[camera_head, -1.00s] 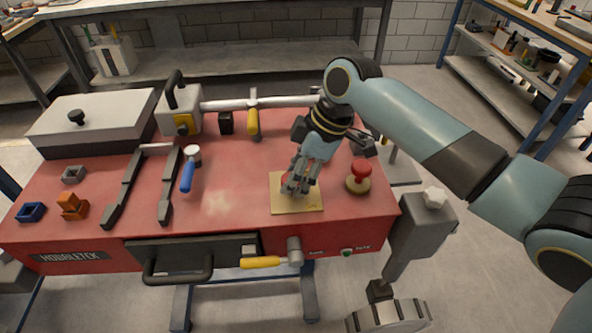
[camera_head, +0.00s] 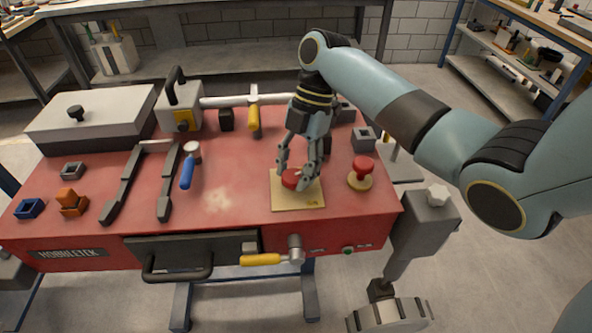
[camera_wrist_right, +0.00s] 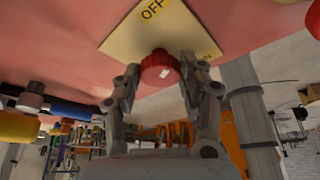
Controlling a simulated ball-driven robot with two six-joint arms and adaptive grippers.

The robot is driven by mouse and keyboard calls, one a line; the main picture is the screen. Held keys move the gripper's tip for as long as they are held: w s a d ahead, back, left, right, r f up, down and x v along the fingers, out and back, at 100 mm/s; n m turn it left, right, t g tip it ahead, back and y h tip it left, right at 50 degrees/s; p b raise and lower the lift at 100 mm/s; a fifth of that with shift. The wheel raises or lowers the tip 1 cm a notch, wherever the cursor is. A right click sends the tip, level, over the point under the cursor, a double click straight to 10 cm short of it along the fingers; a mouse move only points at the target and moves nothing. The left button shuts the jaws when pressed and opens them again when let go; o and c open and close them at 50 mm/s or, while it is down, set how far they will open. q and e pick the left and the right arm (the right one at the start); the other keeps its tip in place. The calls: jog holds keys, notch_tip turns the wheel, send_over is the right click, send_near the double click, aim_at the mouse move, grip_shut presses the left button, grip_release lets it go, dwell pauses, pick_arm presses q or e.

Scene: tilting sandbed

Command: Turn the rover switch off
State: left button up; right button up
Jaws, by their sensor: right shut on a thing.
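The rover switch is a red round knob (camera_head: 291,179) with a white mark, on a square yellow plate (camera_head: 299,204) on the red bench top. In the right wrist view the knob (camera_wrist_right: 159,68) sits between my fingers, and the plate (camera_wrist_right: 160,28) reads "OFF" at its far corner. My right gripper (camera_head: 301,180) reaches down from above and is shut on the knob, one finger on each side. It also shows in the right wrist view (camera_wrist_right: 160,82). The white mark on the knob points off to the lower right there, away from "OFF". My left gripper is not in view.
A red mushroom button (camera_head: 361,168) stands just right of the plate. A blue-handled lever (camera_head: 187,174) and a yellow-handled bar (camera_head: 254,120) stand to the left and behind. A yellow-handled valve (camera_head: 262,260) sticks out at the front edge. The top left of the plate is clear.

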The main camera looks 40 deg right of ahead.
jog(key=shift+w+n+g+h+b, duration=0.1)
jog(key=shift+n+g+h+b, duration=0.4)
jog(key=shift+n, duration=1.4)
jog(key=o, duration=1.2)
